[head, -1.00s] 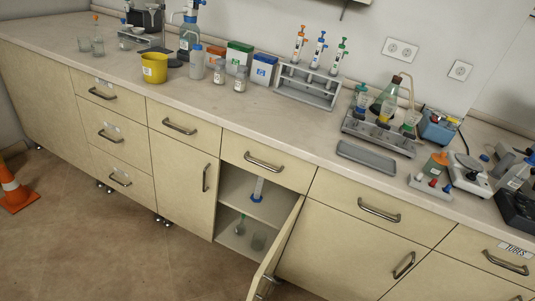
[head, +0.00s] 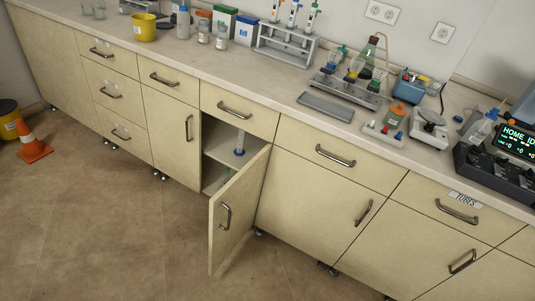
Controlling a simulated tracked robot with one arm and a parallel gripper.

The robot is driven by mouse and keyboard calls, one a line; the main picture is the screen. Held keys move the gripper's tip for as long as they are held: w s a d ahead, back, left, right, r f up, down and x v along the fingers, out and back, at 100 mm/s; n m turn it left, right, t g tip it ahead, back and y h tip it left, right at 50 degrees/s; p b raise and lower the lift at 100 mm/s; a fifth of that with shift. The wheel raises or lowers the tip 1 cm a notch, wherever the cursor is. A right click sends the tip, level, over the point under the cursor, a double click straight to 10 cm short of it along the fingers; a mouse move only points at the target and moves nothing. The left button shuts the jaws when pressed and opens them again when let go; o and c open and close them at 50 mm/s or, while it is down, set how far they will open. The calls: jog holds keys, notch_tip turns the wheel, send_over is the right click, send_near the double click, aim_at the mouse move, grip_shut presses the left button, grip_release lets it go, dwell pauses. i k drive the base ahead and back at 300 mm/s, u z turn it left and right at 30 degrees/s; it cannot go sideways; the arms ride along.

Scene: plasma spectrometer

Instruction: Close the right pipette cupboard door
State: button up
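The right pipette cupboard door (head: 238,212) stands open in the middle of the head view, swung out into the room from its right-hand edge. Its bar handle (head: 225,216) faces me near the door's free edge. Behind it the open cupboard (head: 216,142) shows a shelf with a blue-based cylinder (head: 240,143) on it; the lower part is mostly hidden by the door. The left neighbouring door (head: 176,135) is closed. My gripper is not in view.
A long counter (head: 180,65) carries pipettes in a rack (head: 285,45), bottles and instruments. A drawer (head: 236,107) above the cupboard is closed. The brown floor (head: 150,230) before the cabinets is clear. An orange cone (head: 31,143) stands at far left.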

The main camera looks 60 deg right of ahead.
aim_at(232, 209)
jog(key=k, duration=0.5)
jog(key=z, duration=1)
jog(key=i, duration=1)
jog(key=u, duration=0.45)
jog(key=k, duration=0.65)
jog(key=z, duration=0.15)
jog(key=i, duration=0.55)
